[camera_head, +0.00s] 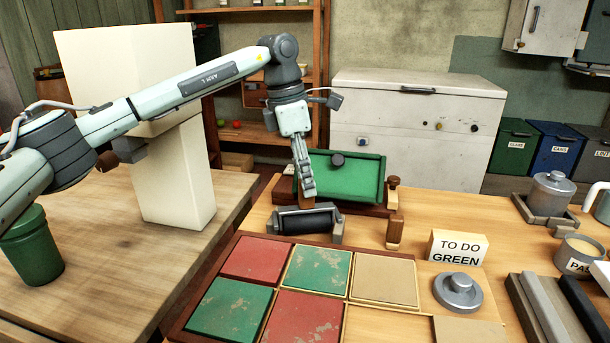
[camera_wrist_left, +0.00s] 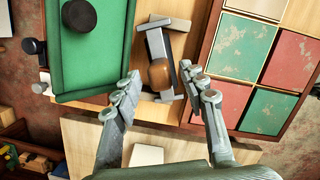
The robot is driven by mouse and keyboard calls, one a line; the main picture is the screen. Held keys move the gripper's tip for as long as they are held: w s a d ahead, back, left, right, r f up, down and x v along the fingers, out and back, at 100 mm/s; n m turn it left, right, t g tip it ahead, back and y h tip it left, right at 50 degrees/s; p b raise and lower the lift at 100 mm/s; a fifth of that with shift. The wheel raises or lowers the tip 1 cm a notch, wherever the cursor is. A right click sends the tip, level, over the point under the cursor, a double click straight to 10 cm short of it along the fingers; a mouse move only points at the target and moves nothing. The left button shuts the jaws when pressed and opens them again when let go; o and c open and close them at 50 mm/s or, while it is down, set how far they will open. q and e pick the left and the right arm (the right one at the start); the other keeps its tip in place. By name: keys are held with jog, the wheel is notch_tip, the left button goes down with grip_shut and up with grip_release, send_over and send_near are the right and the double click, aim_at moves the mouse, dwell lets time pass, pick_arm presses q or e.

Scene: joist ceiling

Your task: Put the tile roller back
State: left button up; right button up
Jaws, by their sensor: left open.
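The tile roller (camera_head: 307,219) is a dark cylinder between grey end blocks. It sits on the wooden bench behind the tile tray (camera_head: 241,238). In the left wrist view, a brown wooden knob (camera_wrist_left: 158,75) stands over the roller (camera_wrist_left: 155,46), between the fingers. My left gripper (camera_head: 306,192) points down just above the roller. It is open, with its fingers on either side of the knob and a gap showing around it. In the head view the fingers hide the knob. I cannot tell whether the end blocks belong to the roller or a stand. My right gripper is not in view.
A green-lined tray (camera_head: 357,183) with a dark knob stands right behind the roller. A small wooden piece (camera_head: 395,232) stands to its right. A "TO DO GREEN" sign (camera_head: 457,248) and a grey round lidded item (camera_head: 458,292) are further right. A white column (camera_head: 180,170) stands left.

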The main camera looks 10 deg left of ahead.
pick_arm(q)
jog(key=shift+r, duration=0.1)
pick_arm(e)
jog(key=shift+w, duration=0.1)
pick_arm(q)
jog(key=shift+r, duration=0.2)
jog(key=shift+r+p, duration=0.35)
jog(key=shift+r, duration=0.05)
notch_tip(320, 180, up, 12)
jog(key=b, duration=0.1)
send_over(294, 208)
jog(key=shift+f, duration=0.2)
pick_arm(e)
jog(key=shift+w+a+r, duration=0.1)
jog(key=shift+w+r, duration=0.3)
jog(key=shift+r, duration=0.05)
